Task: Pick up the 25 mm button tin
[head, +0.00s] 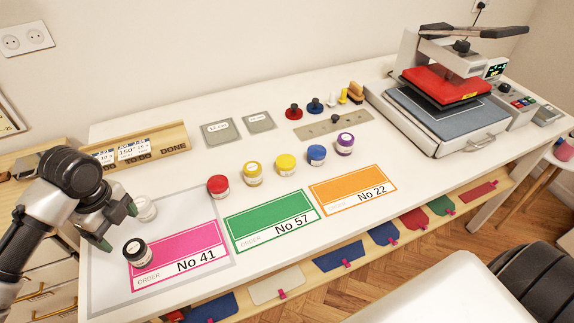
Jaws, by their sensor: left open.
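Several small round tins with pale labels stand on the white table (285,128). A black-lidded tin (136,252) is on the pink No 41 card (175,252). A white tin (146,210) stands behind it, partly hidden by my gripper. Red (218,187), yellow (252,173), another yellow (286,165), blue (316,155) and purple (345,143) tins form a row. The tin labels are too small to read, so I cannot tell which is 25 mm. My left gripper (118,224) is open and empty, beside the white tin and behind the black one. My right gripper is out of view.
Green (272,228) and orange (352,196) cards lie right of the pink one. Two grey labelled plates (219,137), a metal strip with holes (333,127) and stamps (315,105) lie behind the tins. A heat press (445,95) stands at the right, a wooden rack (170,137) at the back left.

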